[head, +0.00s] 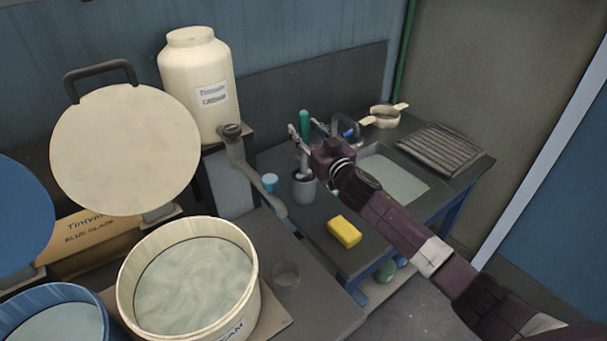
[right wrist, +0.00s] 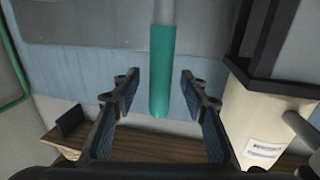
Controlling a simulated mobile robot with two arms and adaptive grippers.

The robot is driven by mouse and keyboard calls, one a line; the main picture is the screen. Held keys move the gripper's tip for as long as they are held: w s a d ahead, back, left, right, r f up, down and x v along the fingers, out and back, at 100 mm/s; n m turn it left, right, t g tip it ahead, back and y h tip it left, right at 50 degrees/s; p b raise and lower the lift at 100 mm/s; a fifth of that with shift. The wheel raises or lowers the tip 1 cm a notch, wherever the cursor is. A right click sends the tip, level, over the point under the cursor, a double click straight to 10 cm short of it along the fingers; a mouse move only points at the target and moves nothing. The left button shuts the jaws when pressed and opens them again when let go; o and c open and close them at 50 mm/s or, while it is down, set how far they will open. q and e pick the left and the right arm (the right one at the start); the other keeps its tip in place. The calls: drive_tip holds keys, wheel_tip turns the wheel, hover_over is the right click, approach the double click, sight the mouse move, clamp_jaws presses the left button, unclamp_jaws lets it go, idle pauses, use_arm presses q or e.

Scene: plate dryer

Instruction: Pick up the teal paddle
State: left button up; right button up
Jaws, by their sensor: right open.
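The teal paddle (head: 304,124) stands upright in a pale cup (head: 304,187) on the dark counter. Its teal handle points up, and its lower part is hidden in the cup and behind my gripper. My right gripper (head: 303,131) is open at the handle, with its fingertips to either side of it in the head view. In the right wrist view the teal handle (right wrist: 161,72) lies in the gap between the two open fingers (right wrist: 160,73), with a pale shaft beyond it. No contact shows. My left gripper is not in view.
A cream jar (head: 200,92) stands left of the cup. A yellow sponge (head: 344,231) lies in front. A sink basin (head: 394,180), a ribbed drainboard (head: 441,149) and a two-handled strainer (head: 383,116) are to the right.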

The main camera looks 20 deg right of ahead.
drive_tip(key=shift+w+a, duration=0.15)
drive_tip(key=shift+w, duration=0.35)
drive_tip(key=shift+c, duration=1.2)
drive_tip(key=c, duration=0.5)
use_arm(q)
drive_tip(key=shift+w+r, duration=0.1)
use_arm(e)
clamp_jaws()
